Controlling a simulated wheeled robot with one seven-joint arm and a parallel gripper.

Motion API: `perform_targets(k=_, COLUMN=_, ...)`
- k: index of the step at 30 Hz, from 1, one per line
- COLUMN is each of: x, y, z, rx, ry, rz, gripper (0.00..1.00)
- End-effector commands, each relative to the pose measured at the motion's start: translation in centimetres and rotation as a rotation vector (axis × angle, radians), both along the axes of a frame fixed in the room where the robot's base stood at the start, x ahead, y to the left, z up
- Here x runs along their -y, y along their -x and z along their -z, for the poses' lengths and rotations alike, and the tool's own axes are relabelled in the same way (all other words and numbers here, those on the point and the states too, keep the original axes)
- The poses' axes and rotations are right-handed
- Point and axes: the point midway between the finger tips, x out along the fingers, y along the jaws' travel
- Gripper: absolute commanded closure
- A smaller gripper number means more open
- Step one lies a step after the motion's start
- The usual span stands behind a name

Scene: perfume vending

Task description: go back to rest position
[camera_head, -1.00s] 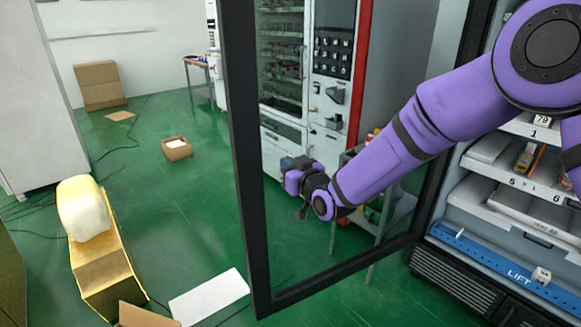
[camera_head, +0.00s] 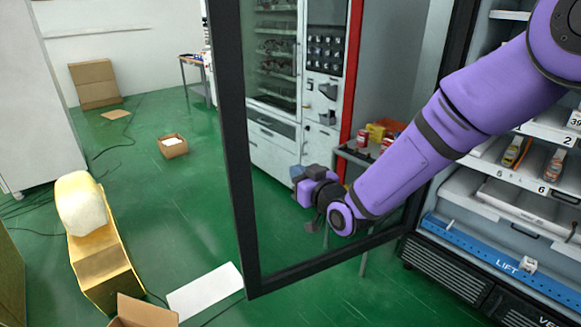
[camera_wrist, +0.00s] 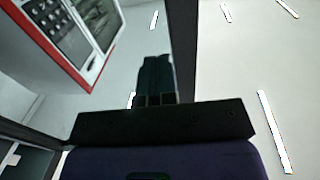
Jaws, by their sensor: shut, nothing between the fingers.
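My purple arm reaches in from the right in the head view and ends in my gripper (camera_head: 298,174), beside the open glass door. My gripper is small here, with nothing seen in its fingers. In the wrist view my gripper's dark fingers (camera_wrist: 155,80) are together and point up toward the ceiling, with nothing between them. The dark-framed door (camera_head: 240,200) of the vending cabinet (camera_head: 500,215) stands open. The arm is in front of the door's opening side, and I cannot tell whether it touches the frame.
A vending machine with a red edge (camera_head: 354,70) stands behind the door; it also shows in the wrist view (camera_wrist: 75,75). A small shelf (camera_head: 372,158) holds cans. Boxes lie on the green floor (camera_head: 180,230), including a small open one (camera_head: 173,147).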

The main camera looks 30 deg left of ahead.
Motion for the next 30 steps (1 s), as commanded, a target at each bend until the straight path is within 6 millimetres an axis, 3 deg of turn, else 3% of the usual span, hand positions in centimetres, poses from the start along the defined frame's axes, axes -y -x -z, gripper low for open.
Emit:
perform_targets(k=3, x=1.6, y=1.0, z=0.0, rx=0.0, ry=0.001, rz=0.001, gripper=1.0)
perform_targets(k=10, x=3.1, y=2.1, z=0.0, rx=-0.001, ry=0.0, rz=0.0, gripper=1.0)
perform_targets(k=16, x=3.5, y=2.0, z=-0.3, rx=0.001, ry=0.005, rz=0.004, gripper=1.0)
perform_targets(k=19, x=4.6, y=1.2, z=-1.2, rx=-0.001, ry=0.035, rz=0.023, gripper=1.0)
perform_targets(k=23, x=7.8, y=-0.7, z=-3.7, rx=-0.013, ry=0.115, rz=0.078, gripper=1.0)
perform_targets(k=30, x=16.6, y=-3.3, z=-8.4, rx=-0.081, ry=0.294, rz=0.224, gripper=1.0)
